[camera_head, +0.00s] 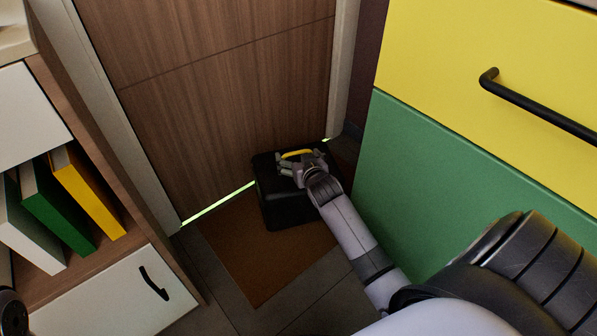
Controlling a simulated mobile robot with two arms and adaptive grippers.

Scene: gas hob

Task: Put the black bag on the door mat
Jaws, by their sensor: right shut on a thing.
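The black bag (276,205) is a boxy dark case with a yellow handle (297,154) on top. It stands upright over the back right part of the brown door mat (236,250), against the foot of the wooden door. My right gripper (295,163) is on top of the bag, shut on it near the yellow handle. The gripper and forearm hide part of the bag's top and right side. I cannot tell whether the bag's base touches the mat. My left gripper does not show.
The wooden door (210,90) is shut behind the mat. A bookshelf (110,255) with several books stands on the left. A yellow and green drawer cabinet (455,165) stands close on the right. Bare grey floor (310,300) lies in front of the mat.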

